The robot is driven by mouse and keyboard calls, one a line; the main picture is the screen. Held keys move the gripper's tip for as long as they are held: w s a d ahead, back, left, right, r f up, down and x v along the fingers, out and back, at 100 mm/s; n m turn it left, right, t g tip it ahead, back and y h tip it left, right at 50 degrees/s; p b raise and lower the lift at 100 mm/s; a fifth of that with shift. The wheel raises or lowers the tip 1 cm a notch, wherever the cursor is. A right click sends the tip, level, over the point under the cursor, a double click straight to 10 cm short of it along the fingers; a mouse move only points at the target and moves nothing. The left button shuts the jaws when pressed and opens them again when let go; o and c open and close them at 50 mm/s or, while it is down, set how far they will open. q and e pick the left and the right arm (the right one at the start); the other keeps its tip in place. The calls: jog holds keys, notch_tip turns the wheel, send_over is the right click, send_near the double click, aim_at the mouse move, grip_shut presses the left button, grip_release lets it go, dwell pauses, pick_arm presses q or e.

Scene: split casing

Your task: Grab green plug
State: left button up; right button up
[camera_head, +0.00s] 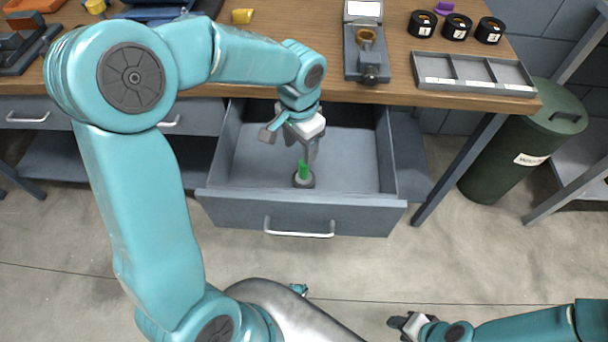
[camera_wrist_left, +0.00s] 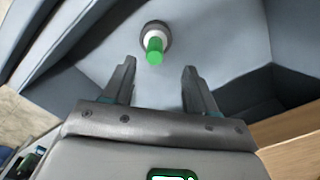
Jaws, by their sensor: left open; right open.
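The green plug (camera_head: 303,169) stands upright in a round grey and white base on the floor of the open drawer, near its front. It also shows in the left wrist view (camera_wrist_left: 154,51), beyond the fingertips and roughly between them. My left gripper (camera_head: 290,146) is open and empty above the drawer floor, just behind the plug in the head view. Its two fingers (camera_wrist_left: 158,75) are apart and do not touch the plug. My right gripper (camera_head: 408,326) is open and empty, low at the bottom right, far from the drawer.
The drawer (camera_head: 230,209) is pulled out below the wooden bench (camera_head: 420,80), and its walls surround my left gripper. On the bench are a grey fixture (camera_head: 365,62), a sectioned tray (camera_head: 472,75) and black round parts (camera_head: 457,27). A green bin (camera_head: 520,140) stands at right.

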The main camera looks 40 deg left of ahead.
aim_at(304, 166)
pick_arm(q)
notch_tip(304, 166, down, 2)
jog(key=shift+w+f, duration=0.1)
jog(key=shift+w, duration=0.05)
jog(key=f, duration=0.3)
jog(key=f+b, duration=0.1)
jog(key=f, duration=0.1)
jog(key=shift+d+f, duration=0.15)
jog(key=shift+d, duration=0.25)
grip_shut()
